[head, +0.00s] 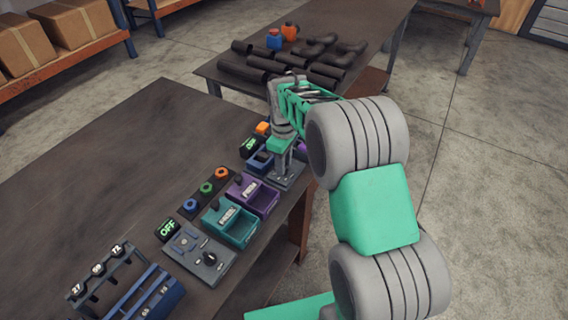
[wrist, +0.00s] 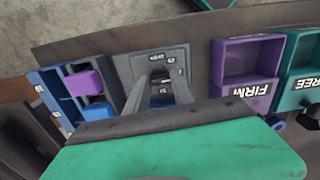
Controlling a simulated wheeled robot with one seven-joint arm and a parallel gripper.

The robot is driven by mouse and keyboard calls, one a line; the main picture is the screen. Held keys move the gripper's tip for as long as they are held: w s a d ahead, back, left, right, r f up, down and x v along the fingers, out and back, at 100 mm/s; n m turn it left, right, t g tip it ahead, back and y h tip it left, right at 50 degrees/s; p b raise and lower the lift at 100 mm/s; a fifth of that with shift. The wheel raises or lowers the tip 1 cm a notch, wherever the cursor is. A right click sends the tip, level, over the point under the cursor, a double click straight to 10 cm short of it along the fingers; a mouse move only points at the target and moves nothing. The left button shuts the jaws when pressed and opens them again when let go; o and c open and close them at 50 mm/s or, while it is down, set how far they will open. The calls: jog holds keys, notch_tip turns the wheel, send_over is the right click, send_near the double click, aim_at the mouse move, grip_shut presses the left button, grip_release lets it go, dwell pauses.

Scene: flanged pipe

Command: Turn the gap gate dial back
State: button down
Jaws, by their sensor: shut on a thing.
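The gap gate is a grey plate (head: 287,181) on the near table's right edge; it also shows in the wrist view (wrist: 129,68) with small white-lettered labels. My gripper (head: 283,164) points down over this plate. In the wrist view its two fingers (wrist: 160,82) close together on the small dark dial (wrist: 158,74) at the plate's middle. The fingers hide most of the dial, so its pointer direction cannot be read.
A purple FIRM bin (head: 266,205) and teal FREE bin (head: 242,236) stand close by. Black pipes (head: 325,72) lie on the far table. The near table's left is clear.

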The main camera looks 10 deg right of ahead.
dwell(0.4)
jog(key=c, duration=1.1)
grip_release()
notch_tip(320, 180, up, 8)
jog(key=shift+f+b, duration=0.1)
jog(key=shift+b, duration=0.45)
